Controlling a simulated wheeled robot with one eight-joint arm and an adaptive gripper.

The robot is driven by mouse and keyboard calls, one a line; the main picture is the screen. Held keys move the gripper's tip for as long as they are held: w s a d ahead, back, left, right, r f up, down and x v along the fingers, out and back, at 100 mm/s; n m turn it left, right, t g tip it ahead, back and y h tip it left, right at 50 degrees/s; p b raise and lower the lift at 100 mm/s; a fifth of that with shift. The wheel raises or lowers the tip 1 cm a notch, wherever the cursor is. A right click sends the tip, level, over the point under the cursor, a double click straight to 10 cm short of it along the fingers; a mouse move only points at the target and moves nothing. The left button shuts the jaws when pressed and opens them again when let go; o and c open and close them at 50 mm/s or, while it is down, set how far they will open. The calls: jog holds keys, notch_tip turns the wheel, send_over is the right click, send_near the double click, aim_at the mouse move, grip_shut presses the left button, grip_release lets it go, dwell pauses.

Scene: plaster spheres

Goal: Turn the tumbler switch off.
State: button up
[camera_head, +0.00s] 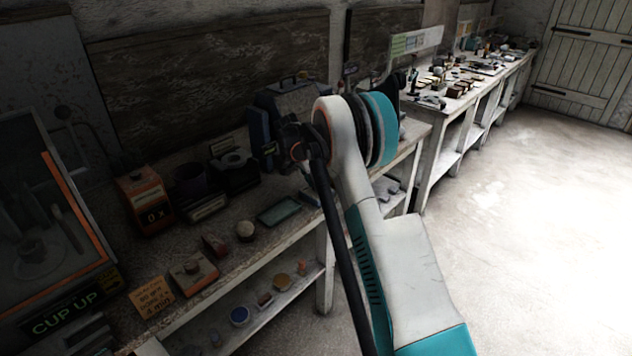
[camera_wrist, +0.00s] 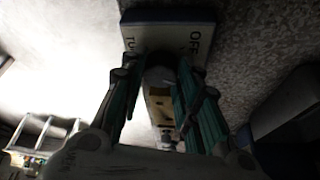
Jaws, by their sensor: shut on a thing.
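In the wrist view a pale switch plate (camera_wrist: 168,36) with a dark blue edge is at the top. It carries "OFF" on its right side and letters starting "TU" on its left. The fingertips are in shadow, and the knob's exact tilt is hard to tell. In the head view my arm covers the area, and I cannot make out the fingers or the switch there.
A workbench (camera_head: 262,222) runs along the wall. On it stand a blue-and-grey machine (camera_head: 262,138), an orange box (camera_head: 145,198), a green tray (camera_head: 281,211) and a glass-fronted cabinet (camera_head: 103,238) at left. A second bench (camera_head: 437,116) stands behind. The floor at right is clear.

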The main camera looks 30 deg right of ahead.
jog(key=n+t, duration=0.1)
jog(key=n, duration=0.2)
jog(key=n+t, duration=0.1)
jog(key=n, duration=0.2)
jog(key=shift+s+y, duration=0.2)
jog(key=shift+y, duration=0.2)
jog(key=n+t+y, duration=0.1)
jog(key=n, duration=0.5)
jog(key=shift+d+t+y, duration=0.15)
jog(key=shift+t+y, duration=0.25)
jog(key=o, duration=1.1)
jog(key=shift+c, duration=0.2)
jog(key=shift+s+r, duration=0.1)
jog(key=v, duration=1.1)
jog(key=shift+r, duration=0.4)
jog(key=shift+s, duration=0.1)
